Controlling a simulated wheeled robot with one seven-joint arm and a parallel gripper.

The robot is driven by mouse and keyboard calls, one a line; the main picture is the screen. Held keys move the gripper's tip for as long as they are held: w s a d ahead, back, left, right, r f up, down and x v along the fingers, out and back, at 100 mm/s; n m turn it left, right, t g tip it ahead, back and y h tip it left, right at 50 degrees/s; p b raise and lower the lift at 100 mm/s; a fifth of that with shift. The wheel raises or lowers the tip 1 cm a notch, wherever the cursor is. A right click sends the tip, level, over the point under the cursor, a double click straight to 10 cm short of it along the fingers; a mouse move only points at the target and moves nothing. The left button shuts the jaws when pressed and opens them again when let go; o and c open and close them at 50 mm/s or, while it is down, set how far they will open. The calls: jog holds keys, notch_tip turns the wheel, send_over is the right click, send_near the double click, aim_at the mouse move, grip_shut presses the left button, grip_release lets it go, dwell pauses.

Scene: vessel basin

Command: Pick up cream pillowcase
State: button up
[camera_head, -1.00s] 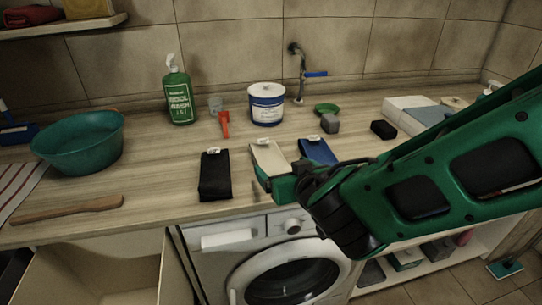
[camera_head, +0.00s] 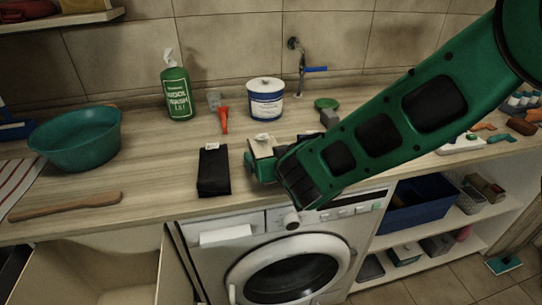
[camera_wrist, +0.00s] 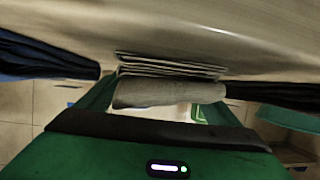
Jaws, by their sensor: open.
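The cream pillowcase (camera_head: 263,146) is folded on the counter between two other folded cloths. My gripper covers its near part in the head view. In the wrist view the pillowcase (camera_wrist: 168,92) shows its layered folded edge close in front of my gripper. My gripper (camera_head: 259,165) is at the counter's front edge, with its jaws open. In the wrist view its green fingers lie to either side of the pillowcase's near end. I cannot tell whether they touch it.
A black folded cloth (camera_head: 213,170) lies close on the left. A dark blue cloth (camera_wrist: 45,58) lies on the other side, mostly hidden by my arm in the head view. A white tub (camera_head: 266,101), green bottle (camera_head: 177,93) and teal basin (camera_head: 78,139) stand behind and left.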

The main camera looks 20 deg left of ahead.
jog(key=shift+w, duration=0.1)
jog(key=c, duration=1.3)
